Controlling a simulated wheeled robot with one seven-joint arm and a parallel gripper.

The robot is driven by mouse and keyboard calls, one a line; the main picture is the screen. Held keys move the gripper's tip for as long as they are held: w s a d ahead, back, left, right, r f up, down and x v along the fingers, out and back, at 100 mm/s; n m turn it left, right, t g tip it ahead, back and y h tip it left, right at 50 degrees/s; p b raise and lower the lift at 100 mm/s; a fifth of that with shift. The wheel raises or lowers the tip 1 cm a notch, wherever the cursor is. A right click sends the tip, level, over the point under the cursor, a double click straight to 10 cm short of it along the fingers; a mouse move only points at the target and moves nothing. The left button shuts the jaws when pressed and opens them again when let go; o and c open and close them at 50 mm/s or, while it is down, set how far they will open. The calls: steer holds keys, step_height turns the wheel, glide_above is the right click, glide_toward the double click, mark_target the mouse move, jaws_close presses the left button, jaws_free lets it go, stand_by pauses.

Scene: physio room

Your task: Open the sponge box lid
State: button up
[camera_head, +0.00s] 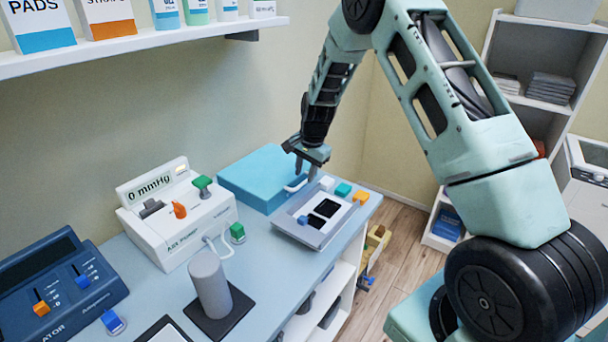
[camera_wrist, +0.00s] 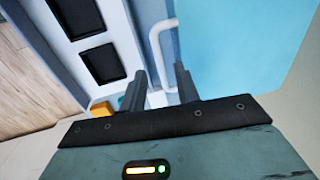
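The sponge box is a light blue box (camera_head: 260,172) at the back of the counter against the wall, its blue lid lying flat and closed. A white bar handle (camera_head: 296,184) sits at its right front edge; it also shows in the wrist view (camera_wrist: 155,40). My gripper (camera_head: 306,172) points down over that handle. In the wrist view my gripper (camera_wrist: 163,82) has its two dark fingers apart, with the lower part of the handle showing between them. I cannot tell whether a finger touches the handle.
A light tray (camera_head: 286,222) with two black pads lies just in front of the box. White, teal and orange blocks (camera_head: 361,198) stand near the counter's right end. A white pressure device (camera_head: 170,228) is at left, and a grey cylinder (camera_head: 209,284) stands in front. A shelf (camera_head: 150,44) hangs above.

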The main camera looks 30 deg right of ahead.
steer(key=shift+w+a+f, duration=0.1)
steer(key=shift+w+f, duration=0.05)
steer(key=shift+f, duration=0.45)
steer(key=shift+w+f, duration=0.1)
steer(key=shift+f, duration=0.5)
jaws_close()
steer(key=shift+r, duration=0.1)
